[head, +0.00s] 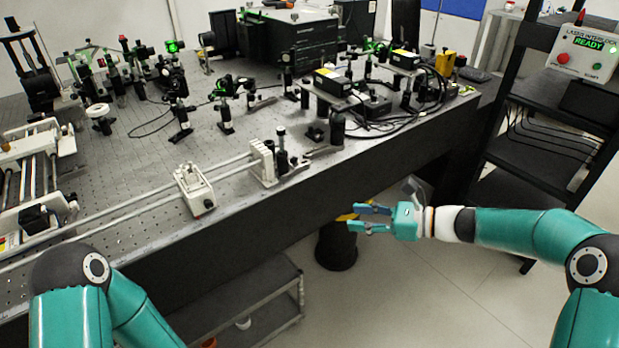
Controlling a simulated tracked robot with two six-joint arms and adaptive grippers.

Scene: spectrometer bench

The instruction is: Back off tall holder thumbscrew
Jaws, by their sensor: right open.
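Several black post holders stand on the optical bench (130,190). One upright black holder (282,155) is near the front edge, beside a white block at the end of the rails. I cannot tell which holder is the tall one, and its thumbscrew is too small to make out. My right gripper (353,217) is open and empty, in front of the bench's front side and below its top, pointing left. It appears apart from all the holders. Of my left arm only teal links show at the bottom left; its gripper is out of view.
A white carriage (196,192) sits on long rails near the front edge. Optics mounts and cables crowd the back. A dark rack with a laser interlock box (584,55) stands at the right. A grey cart (245,312) is below the bench. Open floor lies under my right arm.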

